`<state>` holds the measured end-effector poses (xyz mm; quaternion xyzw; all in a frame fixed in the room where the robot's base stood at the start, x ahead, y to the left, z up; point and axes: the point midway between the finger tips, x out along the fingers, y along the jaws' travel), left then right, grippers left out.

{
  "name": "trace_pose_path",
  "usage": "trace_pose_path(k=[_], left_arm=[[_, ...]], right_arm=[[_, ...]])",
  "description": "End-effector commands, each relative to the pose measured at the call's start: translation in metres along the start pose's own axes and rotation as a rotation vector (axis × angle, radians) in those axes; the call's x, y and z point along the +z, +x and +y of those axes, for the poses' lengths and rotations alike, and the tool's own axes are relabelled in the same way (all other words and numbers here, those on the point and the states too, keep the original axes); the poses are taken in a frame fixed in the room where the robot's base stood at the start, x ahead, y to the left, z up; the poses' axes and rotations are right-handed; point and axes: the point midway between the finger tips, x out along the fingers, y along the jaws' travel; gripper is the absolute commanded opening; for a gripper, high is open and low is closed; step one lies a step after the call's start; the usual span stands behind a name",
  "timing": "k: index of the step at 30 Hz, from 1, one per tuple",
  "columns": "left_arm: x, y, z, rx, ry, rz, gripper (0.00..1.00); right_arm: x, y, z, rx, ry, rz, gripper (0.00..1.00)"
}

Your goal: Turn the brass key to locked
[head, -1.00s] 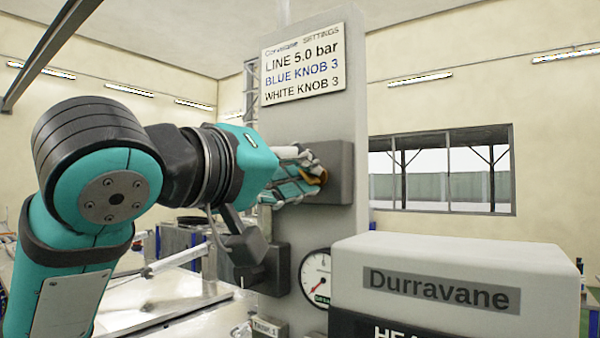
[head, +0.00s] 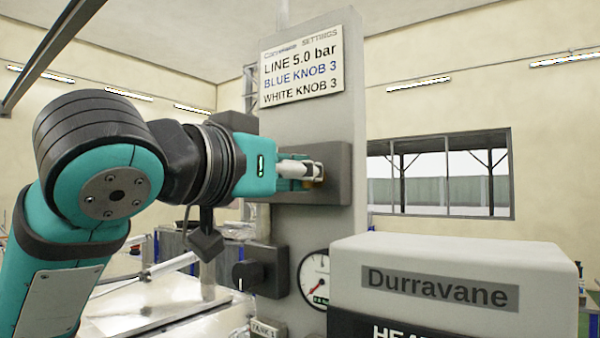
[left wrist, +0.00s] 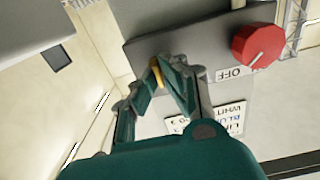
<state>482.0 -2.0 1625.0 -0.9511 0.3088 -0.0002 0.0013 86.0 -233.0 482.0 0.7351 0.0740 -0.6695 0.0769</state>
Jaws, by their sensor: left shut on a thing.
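The brass key (left wrist: 157,72) shows as a small yellow-gold piece between my left fingertips in the left wrist view. In the head view only a sliver of it shows (head: 309,184), low at the fingertips. It sits at the front of a dark grey box (head: 338,187) on the grey upright panel (head: 325,120). My left gripper (head: 314,172) is shut on the key. Its fingers point right, toward the box, and hide most of the key. Which mark the key points to cannot be told. My right gripper is not in view.
A red knob (left wrist: 258,44) with an OFF label (left wrist: 229,74) is beside the key in the left wrist view. Below my left gripper are a black knob (head: 246,274) and a pressure gauge (head: 315,277). A Durravane cabinet (head: 460,255) stands at the front right. A settings sign (head: 301,65) hangs above.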

Motion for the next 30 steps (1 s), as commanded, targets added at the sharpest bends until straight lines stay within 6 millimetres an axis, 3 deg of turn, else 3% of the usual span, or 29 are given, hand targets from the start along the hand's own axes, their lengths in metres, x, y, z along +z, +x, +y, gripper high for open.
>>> trace_pose_path(k=[18, 30], left_arm=[[-0.001, 0.0, 0.002, -0.001, 0.559, 0.001, 0.0], [0.0, 0.0, 0.004, -0.001, 0.761, 0.003, 0.0]], right_arm=[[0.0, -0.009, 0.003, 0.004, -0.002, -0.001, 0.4], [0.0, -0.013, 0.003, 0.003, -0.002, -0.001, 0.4]])
